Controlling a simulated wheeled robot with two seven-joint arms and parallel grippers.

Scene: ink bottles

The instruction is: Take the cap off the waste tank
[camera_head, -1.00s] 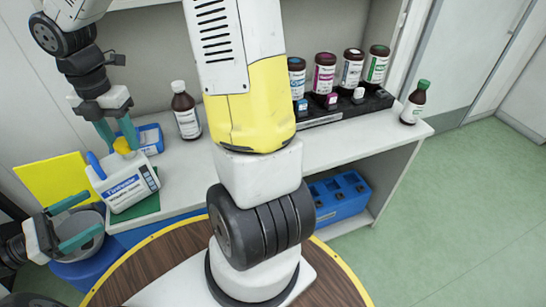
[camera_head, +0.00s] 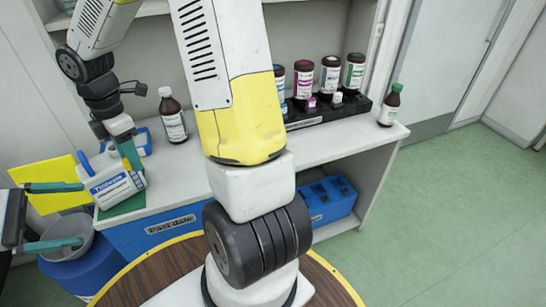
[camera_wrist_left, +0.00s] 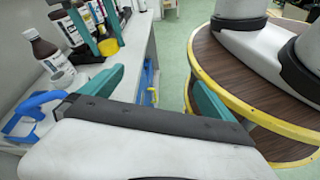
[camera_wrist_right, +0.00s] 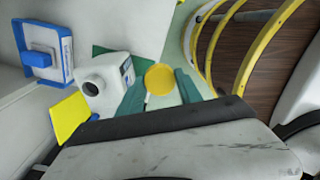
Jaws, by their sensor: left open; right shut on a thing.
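The white waste tank (camera_head: 112,186) with a blue and white label stands on a green mat at the shelf's left end. In the right wrist view its dark neck opening (camera_wrist_right: 92,83) is bare. My right gripper (camera_wrist_right: 160,84) is shut on the round yellow cap (camera_wrist_right: 159,79), held apart from the neck. The left wrist view also shows the yellow cap (camera_wrist_left: 108,47) between teal fingers. In the head view my right gripper (camera_head: 131,155) overlaps the tank's right side and the cap is hidden. My left gripper (camera_head: 80,214) is open and empty, left of the tank.
A blue drum (camera_head: 85,270) with a grey funnel (camera_head: 72,228) stands below the left gripper. A yellow card (camera_head: 50,188), a blue and white box (camera_head: 141,141) and a brown bottle (camera_head: 173,115) are near the tank. Several bottles stand farther right.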

